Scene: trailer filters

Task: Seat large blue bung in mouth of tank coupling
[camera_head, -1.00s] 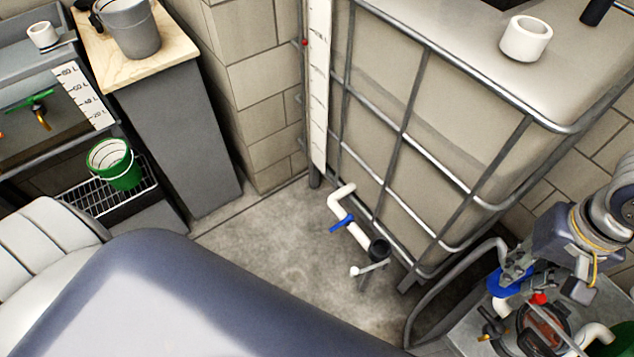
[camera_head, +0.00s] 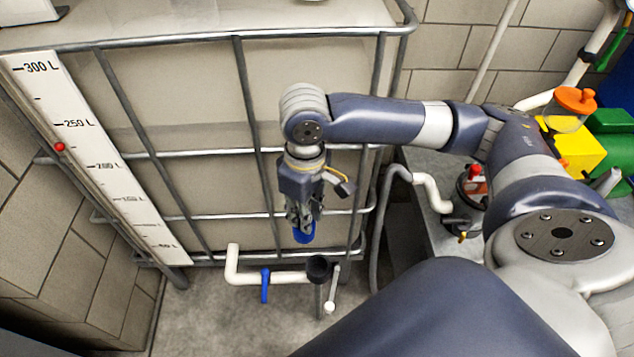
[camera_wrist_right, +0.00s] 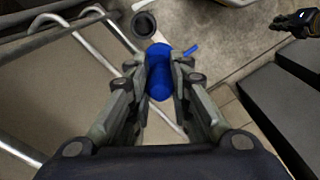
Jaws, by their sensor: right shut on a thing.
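My right gripper (camera_head: 303,222) points down in front of the caged tank and is shut on the large blue bung (camera_head: 303,236). In the right wrist view the bung (camera_wrist_right: 160,72) sits between the two fingers (camera_wrist_right: 160,82). The black tank coupling (camera_head: 318,268) is at the end of the white outlet pipe, mouth up, below and slightly right of the bung in the head view. In the right wrist view its open round mouth (camera_wrist_right: 144,25) shows beyond the bung, apart from it. My left gripper is not in the head view.
A blue valve handle (camera_head: 265,284) hangs on the white pipe (camera_head: 240,268) left of the coupling, and a white-ended lever (camera_head: 331,296) is right beside it. The tank's metal cage (camera_head: 245,95) stands close behind. A grey hose (camera_head: 375,245) and a bench with a pump are at right.

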